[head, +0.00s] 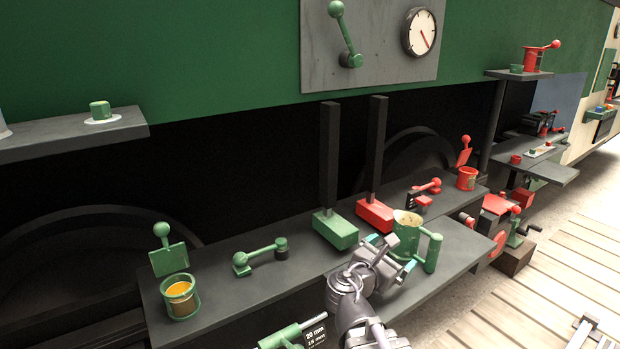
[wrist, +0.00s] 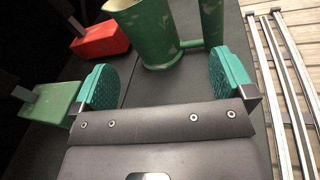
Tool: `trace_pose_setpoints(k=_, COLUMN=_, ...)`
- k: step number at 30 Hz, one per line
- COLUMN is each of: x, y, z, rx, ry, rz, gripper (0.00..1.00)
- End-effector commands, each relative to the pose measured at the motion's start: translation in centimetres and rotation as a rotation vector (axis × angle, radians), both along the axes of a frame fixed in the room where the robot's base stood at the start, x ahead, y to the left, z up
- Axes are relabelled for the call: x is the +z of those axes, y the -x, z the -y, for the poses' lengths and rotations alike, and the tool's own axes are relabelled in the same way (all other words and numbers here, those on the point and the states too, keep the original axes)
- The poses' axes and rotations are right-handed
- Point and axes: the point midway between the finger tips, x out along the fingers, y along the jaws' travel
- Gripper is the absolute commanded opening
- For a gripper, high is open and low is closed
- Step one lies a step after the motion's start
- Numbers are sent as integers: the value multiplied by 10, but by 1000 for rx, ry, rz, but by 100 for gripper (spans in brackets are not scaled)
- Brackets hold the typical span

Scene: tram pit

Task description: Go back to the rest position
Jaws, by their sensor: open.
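My gripper (head: 392,254) is over the dark bench (head: 232,278) in the head view, just in front of a green jug (head: 405,236). In the wrist view my gripper (wrist: 165,82) shows two teal pads spread wide apart with nothing between them. The green jug (wrist: 146,32) stands upright beyond the pads, its handle to the right. Whether a pad touches the jug cannot be told from the head view.
A green block with a post (head: 336,229) and a red one (head: 376,215) stand behind my gripper. A green bucket (head: 181,297) and a green lever (head: 260,256) are to the left. A red can (head: 467,178) is to the right. Slatted flooring lies beyond the bench's right edge.

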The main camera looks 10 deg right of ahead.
Motion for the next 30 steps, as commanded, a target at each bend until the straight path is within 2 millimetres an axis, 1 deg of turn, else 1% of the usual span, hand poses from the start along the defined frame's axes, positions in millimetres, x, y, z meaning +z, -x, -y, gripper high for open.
trace_pose_setpoints(k=1, x=32, y=5, z=5, rx=-44, ry=-119, rz=46, gripper=100)
trace_pose_setpoints(k=2, x=41, y=9, z=7, rx=-84, ry=-219, rz=86, gripper=100)
trace_pose_setpoints(k=4, x=62, y=21, z=10, rx=-212, ry=-488, rz=194, gripper=100)
trace_pose_setpoints(k=5, x=69, y=27, z=10, rx=-283, ry=-611, rz=243, gripper=100)
trace_pose_setpoints(k=6, x=79, y=36, z=7, rx=-388, ry=-770, rz=307, gripper=100)
trace_pose_setpoints(k=8, x=93, y=49, z=-3, rx=-565, ry=-990, rz=395, gripper=100)
trace_pose_setpoints(k=9, x=103, y=57, z=-13, rx=-695, ry=-1126, rz=448, gripper=100)
trace_pose_setpoints(k=11, x=121, y=70, z=-30, rx=-902, ry=-1298, rz=515, gripper=100)
trace_pose_setpoints(k=12, x=132, y=78, z=-42, rx=-1041, ry=-1391, rz=547, gripper=100)
trace_pose_setpoints(k=13, x=140, y=83, z=-52, rx=-1140, ry=-1447, rz=568, gripper=100)
trace_pose_setpoints(k=15, x=155, y=93, z=-71, rx=-1344, ry=-1540, rz=596, gripper=100)
trace_pose_setpoints(k=16, x=160, y=96, z=-78, rx=-1416, ry=-1565, rz=604, gripper=100)
trace_pose_setpoints(k=18, x=166, y=101, z=-89, rx=-1538, ry=-1599, rz=613, gripper=100)
trace_pose_setpoints(k=19, x=167, y=103, z=-93, rx=-1570, ry=-1608, rz=614, gripper=100)
trace_pose_setpoints(k=22, x=164, y=105, z=-97, rx=-1615, ry=-1617, rz=616, gripper=100)
trace_pose_setpoints(k=30, x=161, y=104, z=-97, rx=-1611, ry=-1618, rz=617, gripper=100)
